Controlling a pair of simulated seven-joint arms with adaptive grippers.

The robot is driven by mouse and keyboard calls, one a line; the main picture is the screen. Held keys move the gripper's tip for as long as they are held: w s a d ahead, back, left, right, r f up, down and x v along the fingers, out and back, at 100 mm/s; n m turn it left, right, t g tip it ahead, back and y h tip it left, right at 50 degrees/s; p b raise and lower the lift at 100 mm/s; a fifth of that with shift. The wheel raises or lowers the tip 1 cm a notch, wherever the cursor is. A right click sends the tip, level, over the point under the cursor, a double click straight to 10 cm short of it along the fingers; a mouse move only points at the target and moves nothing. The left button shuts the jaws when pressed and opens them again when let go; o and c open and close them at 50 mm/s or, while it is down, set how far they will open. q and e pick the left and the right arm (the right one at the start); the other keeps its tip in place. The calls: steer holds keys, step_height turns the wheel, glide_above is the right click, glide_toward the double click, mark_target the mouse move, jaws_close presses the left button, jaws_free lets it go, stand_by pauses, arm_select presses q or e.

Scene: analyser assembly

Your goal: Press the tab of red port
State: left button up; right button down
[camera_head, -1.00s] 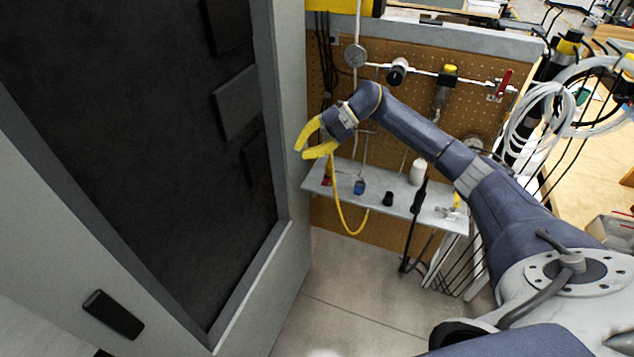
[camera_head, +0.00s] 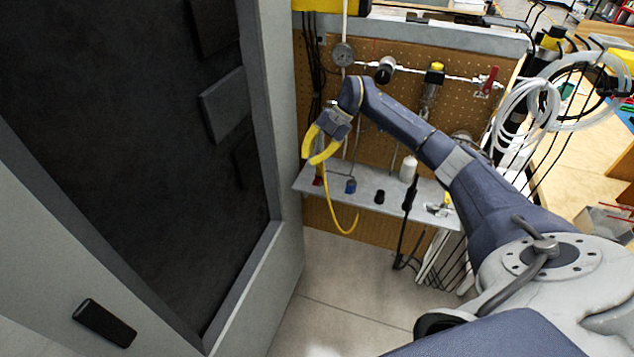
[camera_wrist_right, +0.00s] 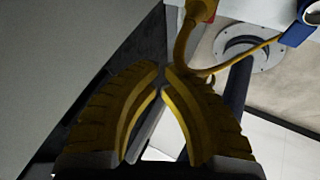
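The red port (camera_head: 318,181) is a small red piece at the left end of the grey shelf (camera_head: 415,208). It is partly hidden below my right gripper (camera_head: 309,160), and I cannot make out its tab. My right gripper has curved yellow fingers and is just above and slightly left of the red port. In the right wrist view its fingertips (camera_wrist_right: 163,75) nearly meet, with nothing visible held between them. A yellow hose (camera_head: 349,226) loops below the shelf; in the right wrist view a yellow hose (camera_wrist_right: 184,48) curves just beyond the fingertips. My left gripper is not in view.
A blue port (camera_head: 351,186) and a black port (camera_head: 380,197) stand to the right on the shelf. A white bottle (camera_head: 408,168) is farther along. A tall grey cabinet (camera_head: 285,140) rises close on the left. A pegboard (camera_head: 385,120) with pipes and valves is behind.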

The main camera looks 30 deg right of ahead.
steer(key=shift+w+d+r, duration=0.2)
steer(key=shift+r, duration=0.2)
steer(key=shift+w+d+r, duration=0.2)
steer(key=shift+r, duration=0.15)
steer(key=shift+s+a+f, duration=0.1)
steer(key=shift+s+f, duration=0.05)
steer(key=shift+f, duration=2.15)
steer(key=shift+s+a+f, duration=0.1)
steer(key=shift+f, duration=2.15)
steer(key=shift+f, duration=1.05)
steer(key=shift+r, duration=1)
steer(key=shift+r, duration=0.1)
steer(key=shift+r, duration=2.4)
